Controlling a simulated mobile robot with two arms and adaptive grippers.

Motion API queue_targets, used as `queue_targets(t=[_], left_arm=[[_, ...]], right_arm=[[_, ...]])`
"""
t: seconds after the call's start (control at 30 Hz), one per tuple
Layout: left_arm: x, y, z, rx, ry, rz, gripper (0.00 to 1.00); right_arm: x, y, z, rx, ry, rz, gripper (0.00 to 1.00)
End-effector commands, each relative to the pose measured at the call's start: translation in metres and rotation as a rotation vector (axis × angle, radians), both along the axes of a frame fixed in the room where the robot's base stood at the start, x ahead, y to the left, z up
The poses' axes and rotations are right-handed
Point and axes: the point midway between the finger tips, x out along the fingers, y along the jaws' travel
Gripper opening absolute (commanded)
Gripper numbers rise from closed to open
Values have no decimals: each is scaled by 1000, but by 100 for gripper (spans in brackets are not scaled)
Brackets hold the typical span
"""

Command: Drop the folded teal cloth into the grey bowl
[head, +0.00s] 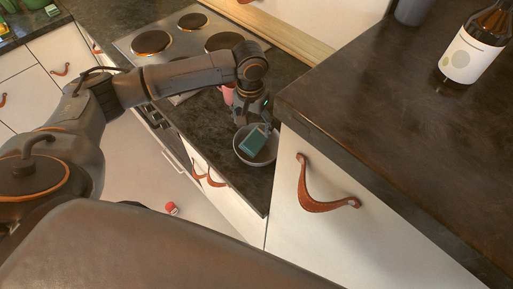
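The grey bowl (241,157) stands on the dark counter, close to the side of the raised cabinet on the right. The folded teal cloth (253,140) is a small tilted rectangle that shows within the bowl's outline. I cannot tell whether it rests on the bowl or hangs just above it. My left arm reaches across the hob from the left, and my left gripper (255,122) points down right at the cloth's upper edge. The fingers are small and dark, so I cannot tell whether they are open or shut on the cloth. My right gripper is not in view.
A pink object (228,95) stands behind the bowl, partly hidden by my arm. The hob (180,50) lies beyond. The raised dark worktop (400,110) on the right holds a labelled bottle (470,48) and a dark grey container (411,10). A red item (171,208) lies on the floor.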

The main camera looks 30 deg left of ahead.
Motion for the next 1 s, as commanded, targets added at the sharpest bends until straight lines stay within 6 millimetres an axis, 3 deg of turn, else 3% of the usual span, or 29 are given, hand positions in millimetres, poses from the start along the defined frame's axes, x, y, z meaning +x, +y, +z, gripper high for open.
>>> queue_targets(t=[0.13,0.27,0.7,1.0], left_arm=[[0,0,1,0,0,0,80],[0,0,12,-2,-3,0,80],[-4,0,99,0,-4,0,80],[-5,0,120,0,-1,-1,80]], right_arm=[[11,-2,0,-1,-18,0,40],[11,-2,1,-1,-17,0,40],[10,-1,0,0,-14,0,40],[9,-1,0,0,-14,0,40]])
